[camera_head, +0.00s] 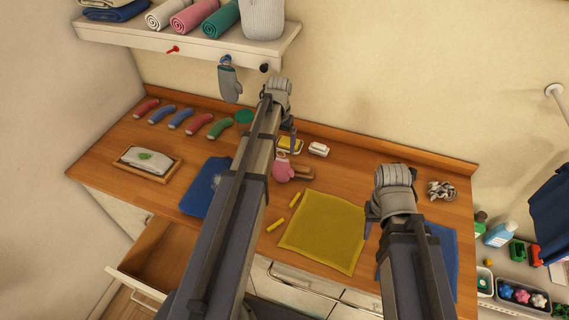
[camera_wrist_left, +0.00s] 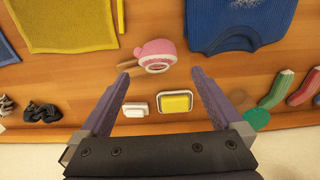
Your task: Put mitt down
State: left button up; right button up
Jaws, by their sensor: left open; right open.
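A pink mitt (camera_head: 283,172) lies on the wooden counter beside a brown wooden piece; it also shows in the left wrist view (camera_wrist_left: 156,50), its pale cuff facing my gripper. I cannot tell whether the mitt and the wooden piece touch. A grey-blue mitt (camera_head: 229,82) hangs from a hook under the shelf. My left gripper (camera_head: 288,142) is open above the counter, with nothing between its fingers; in the left wrist view its fingertips (camera_wrist_left: 158,75) are spread just short of the pink mitt. My right gripper (camera_head: 371,218) is open near the yellow cloth, its fingers partly hidden.
A yellow cloth (camera_head: 323,233), a blue knitted garment (camera_head: 203,188), several socks (camera_head: 179,119), a yellow block (camera_head: 290,145) in a dish and a white bar (camera_head: 319,149) lie on the counter. A drawer (camera_head: 160,258) stands open at lower left. A shelf (camera_head: 190,42) overhangs the back.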

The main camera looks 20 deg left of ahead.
aim_at(281, 156)
pick_arm(q)
jog(key=shift+s+f+b, duration=0.15)
jog(key=shift+f+b, duration=0.25)
jog(key=shift+b, duration=0.1)
notch_tip(281, 156, down, 2)
jog(key=shift+b, duration=0.9)
jog(key=shift+r, duration=0.1)
notch_tip(281, 156, down, 5)
jog(key=b, duration=0.5)
jog(key=shift+d, duration=0.15)
jog(key=shift+c, duration=0.2)
grip_shut()
jog(key=shift+r, duration=0.15)
